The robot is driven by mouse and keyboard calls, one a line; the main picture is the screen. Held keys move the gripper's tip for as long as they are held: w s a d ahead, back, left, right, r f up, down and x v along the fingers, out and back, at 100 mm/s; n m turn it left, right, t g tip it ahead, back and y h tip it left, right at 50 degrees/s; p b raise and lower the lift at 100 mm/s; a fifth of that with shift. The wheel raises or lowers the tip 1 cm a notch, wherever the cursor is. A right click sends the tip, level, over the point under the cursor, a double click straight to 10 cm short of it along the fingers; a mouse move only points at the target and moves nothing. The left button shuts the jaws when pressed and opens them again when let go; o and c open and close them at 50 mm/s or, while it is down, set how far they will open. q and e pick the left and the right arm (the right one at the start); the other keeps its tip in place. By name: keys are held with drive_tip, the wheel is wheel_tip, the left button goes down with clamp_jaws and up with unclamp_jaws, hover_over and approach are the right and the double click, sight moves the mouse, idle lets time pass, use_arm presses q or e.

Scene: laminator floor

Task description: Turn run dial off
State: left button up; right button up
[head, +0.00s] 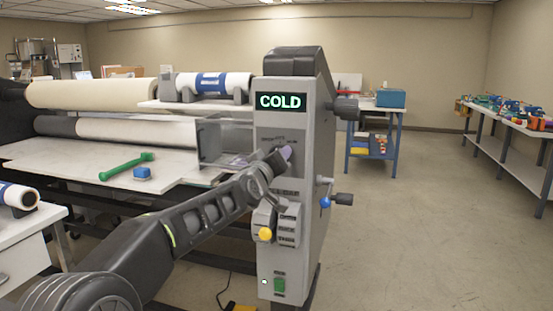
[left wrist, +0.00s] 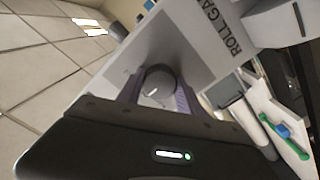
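The laminator's grey control cabinet (head: 300,190) stands at the centre of the head view, with a lit display (head: 280,101) reading COLD. My left arm reaches in from the left, and my left gripper (head: 278,160) is at the cabinet's upper front face. In the left wrist view, a round grey dial (left wrist: 158,86) with a short white mark sits between the two fingers of my left gripper (left wrist: 158,98). The fingers flank the dial closely; I cannot tell whether they press on it. The gripper hides the dial in the head view. My right gripper is not in view.
A yellow-tipped lever (head: 265,234), a blue-knobbed handle (head: 326,201) and a green switch (head: 280,285) are on the cabinet. A green tool (head: 127,166) and a blue block (head: 142,172) lie on the feed table (head: 80,165). The floor at right is clear.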

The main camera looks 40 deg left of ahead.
use_arm(q)
drive_tip(key=o, duration=0.5)
drive_tip(key=shift+s, duration=0.1)
drive_tip(key=v, duration=0.7)
drive_tip(key=shift+s+d, duration=0.15)
drive_tip(key=shift+s, duration=0.15)
